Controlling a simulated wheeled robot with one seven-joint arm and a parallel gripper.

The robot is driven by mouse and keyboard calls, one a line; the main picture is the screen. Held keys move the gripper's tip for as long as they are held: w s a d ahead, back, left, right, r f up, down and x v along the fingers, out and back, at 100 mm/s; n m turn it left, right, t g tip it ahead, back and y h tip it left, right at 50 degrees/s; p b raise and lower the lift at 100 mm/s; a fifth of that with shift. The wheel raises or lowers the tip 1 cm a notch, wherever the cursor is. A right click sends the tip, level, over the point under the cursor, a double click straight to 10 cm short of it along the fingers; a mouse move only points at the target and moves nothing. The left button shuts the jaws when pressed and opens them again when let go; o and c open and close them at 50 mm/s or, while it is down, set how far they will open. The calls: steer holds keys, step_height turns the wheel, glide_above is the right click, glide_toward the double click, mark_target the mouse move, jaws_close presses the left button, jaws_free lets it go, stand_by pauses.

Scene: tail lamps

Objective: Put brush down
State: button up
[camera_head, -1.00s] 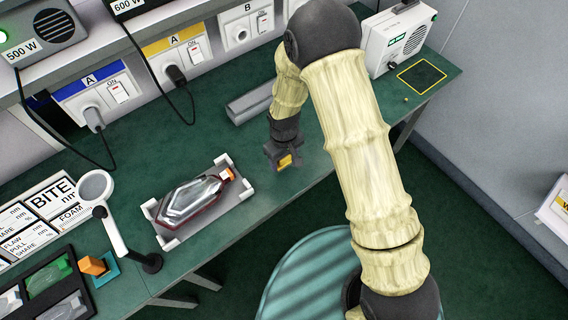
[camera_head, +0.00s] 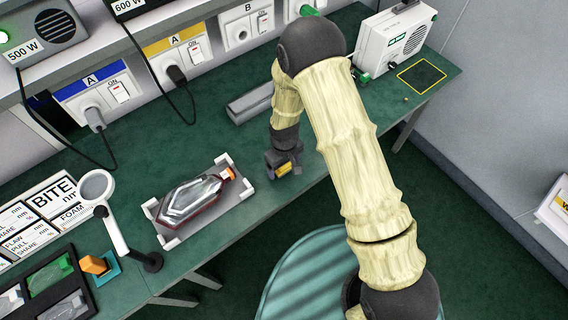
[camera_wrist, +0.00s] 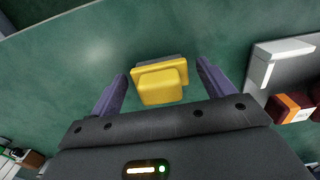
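The brush, a small yellow block with a grey edge (camera_wrist: 160,82), shows in the wrist view over the green bench top, between my two purple fingers. A narrow gap shows between it and each finger. My gripper (camera_wrist: 162,88) is open around it. In the head view my gripper (camera_head: 283,160) points down, low over the bench right of the lamp tray, and a bit of the yellow brush (camera_head: 284,168) shows at its tip. The brush seems to rest on the bench, but its underside is hidden.
A grey tray (camera_head: 163,243) holding a red and clear tail lamp (camera_head: 193,199) lies just left of my gripper. A grey rail (camera_head: 250,103) lies behind. A magnifier (camera_head: 96,187) stands at the left. Bare bench lies around my gripper; its front edge is close.

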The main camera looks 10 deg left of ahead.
step_height(320, 180, up, 12)
steer(key=b, duration=0.1)
steer(key=shift+r, duration=0.15)
stand_by(0.6)
stand_by(0.6)
steer(key=s+d+r+m+t, duration=0.1)
steer(key=s+d+r+m, duration=0.1)
steer(key=d, duration=0.6)
steer(key=s+d+r+m, duration=0.2)
steer(key=d+r+m, duration=0.2)
steer(key=d+r, duration=0.3)
steer(key=s+d+r+m+t, duration=0.1)
steer(key=s+d+r+m, duration=0.2)
steer(key=d, duration=0.7)
steer(key=shift+d+r+m+t, duration=0.3)
steer(key=shift+r+m, duration=0.2)
steer(key=shift+r, duration=0.3)
steer(key=shift+r, duration=0.1)
